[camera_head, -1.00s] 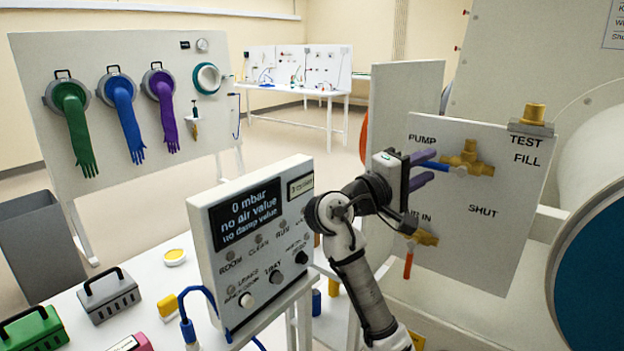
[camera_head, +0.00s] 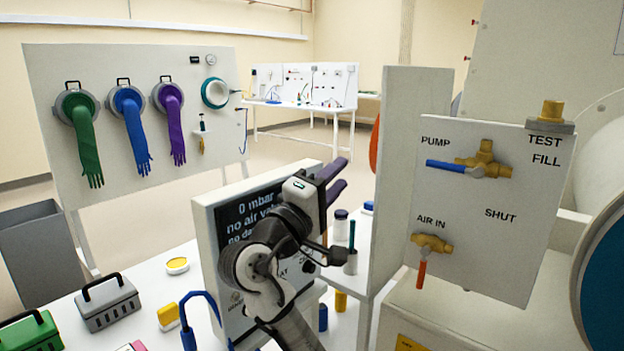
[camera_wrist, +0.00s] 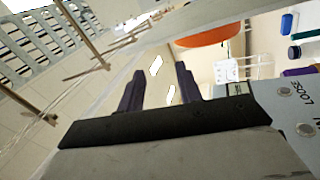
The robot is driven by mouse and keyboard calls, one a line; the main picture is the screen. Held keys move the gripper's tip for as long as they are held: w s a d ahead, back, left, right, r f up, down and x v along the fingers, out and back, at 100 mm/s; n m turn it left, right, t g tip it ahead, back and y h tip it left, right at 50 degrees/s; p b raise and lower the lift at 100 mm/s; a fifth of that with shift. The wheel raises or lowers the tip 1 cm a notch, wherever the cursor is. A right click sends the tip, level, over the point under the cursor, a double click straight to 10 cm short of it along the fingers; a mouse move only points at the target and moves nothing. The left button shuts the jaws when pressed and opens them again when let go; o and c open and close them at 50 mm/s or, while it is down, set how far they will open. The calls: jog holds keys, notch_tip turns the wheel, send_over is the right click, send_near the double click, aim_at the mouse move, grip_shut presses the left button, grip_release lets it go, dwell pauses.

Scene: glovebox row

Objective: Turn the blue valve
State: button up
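The blue valve (camera_head: 455,167) is a blue lever on a brass body on the white upright panel (camera_head: 460,240), below the word PUMP. Its lever points left, nearly level. My gripper (camera_head: 343,173) is left of the panel and the valve, clear of the lever, in front of the display box. Its two dark purple fingers are apart, with nothing between them. The fingers also show in the wrist view (camera_wrist: 161,72), spread and empty. The valve is not seen in the wrist view.
A second brass valve with an orange-red lever (camera_head: 422,272) sits lower on the panel, by AIR IN. A plain grey-white board (camera_head: 405,130) stands between my gripper and the panel. The display box (camera_head: 208,240) is behind my arm. Small containers (camera_head: 340,228) stand nearby.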

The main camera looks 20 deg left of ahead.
jog(key=shift+s+a+r+n+t+y, duration=0.1)
jog(key=shift+s+a+n+t+y, duration=0.15)
jog(key=shift+a+y, duration=0.4)
jog(key=shift+s+a+r+n+t+y, duration=0.1)
jog(key=shift+a+n+t+y, duration=0.15)
jog(key=shift+a+y, duration=0.4)
jog(key=shift+s+a+n+t+y, duration=0.2)
jog(key=shift+a+t+y, duration=0.1)
jog(key=shift+a+y, duration=0.3)
